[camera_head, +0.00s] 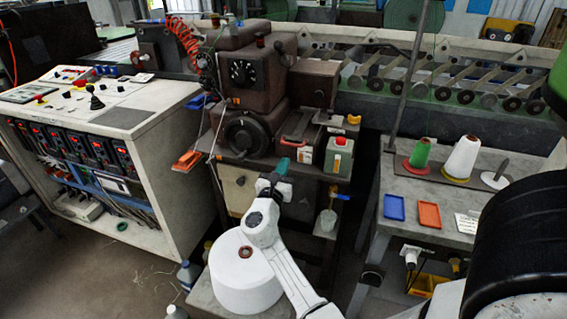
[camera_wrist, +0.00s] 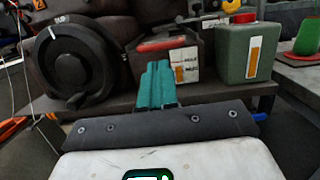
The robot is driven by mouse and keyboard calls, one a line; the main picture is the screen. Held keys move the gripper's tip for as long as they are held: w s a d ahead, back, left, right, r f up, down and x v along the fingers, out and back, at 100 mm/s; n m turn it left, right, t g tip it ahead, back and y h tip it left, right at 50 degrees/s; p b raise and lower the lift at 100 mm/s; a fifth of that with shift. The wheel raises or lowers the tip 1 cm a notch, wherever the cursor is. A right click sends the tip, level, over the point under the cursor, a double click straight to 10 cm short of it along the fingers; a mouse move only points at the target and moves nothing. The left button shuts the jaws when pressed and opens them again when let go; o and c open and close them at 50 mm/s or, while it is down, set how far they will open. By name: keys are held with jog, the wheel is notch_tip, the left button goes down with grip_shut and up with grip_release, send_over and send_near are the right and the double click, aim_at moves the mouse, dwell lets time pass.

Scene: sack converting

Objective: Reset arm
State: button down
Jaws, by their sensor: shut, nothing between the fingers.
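My white arm reaches up from the bottom of the head view. Its end carries my gripper (camera_head: 281,167), with teal fingers, in front of the sewing machine's bench. In the wrist view the teal fingers of my gripper (camera_wrist: 158,84) are pressed together, with nothing between them. They point toward the bench edge, below a box with a red handle (camera_wrist: 170,55). I cannot tell from these views whether the fingertips touch the bench.
A green can with a red cap (camera_head: 339,156) stands on the bench, right of my gripper. A large white spool (camera_head: 243,275) stands below my arm. The right table (camera_head: 400,172) holds thread cones and blue and orange trays. A control console (camera_head: 120,115) stands left.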

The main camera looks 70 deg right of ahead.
jog(key=a+f, duration=0.1)
jog(key=a, duration=0.7)
jog(key=shift+s+f, duration=0.25)
jog(key=s+a+f+m+y, duration=0.8)
jog(key=s+f+m+y, duration=0.15)
jog(key=m, duration=0.45)
jog(key=s+a+f+m+y, duration=0.2)
jog(key=a+y, duration=0.3)
jog(key=a, duration=0.5)
jog(key=s+a+f+m+y, duration=0.2)
jog(key=a+y, duration=0.3)
jog(key=a, duration=0.6)
jog(key=shift+s+a+f+m, duration=0.25)
jog(key=shift+f+m, duration=0.25)
jog(key=shift+f, duration=0.3)
